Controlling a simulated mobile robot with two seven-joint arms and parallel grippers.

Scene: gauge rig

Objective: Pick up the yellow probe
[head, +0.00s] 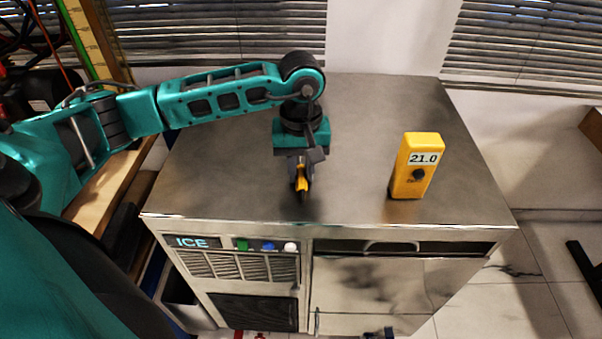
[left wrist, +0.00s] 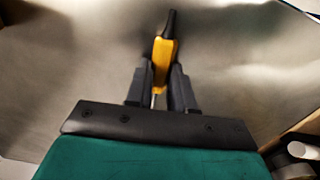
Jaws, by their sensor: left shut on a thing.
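The yellow probe (head: 300,181) has a yellow body and a dark tip. It is between the fingers of my left gripper (head: 301,185), over the front part of the metal cabinet top. The left wrist view also shows the probe (left wrist: 165,62), with its dark end pointing away from the fingers. My left gripper (left wrist: 161,88) is shut on it. I cannot tell whether the probe touches the top. My right gripper is not in view.
A yellow gauge (head: 415,166) reading 21.0 stands to the right on the steel top of the ice machine (head: 240,135). The top is otherwise clear. Its front edge carries an ICE label and several buttons. Window blinds (head: 535,40) are behind.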

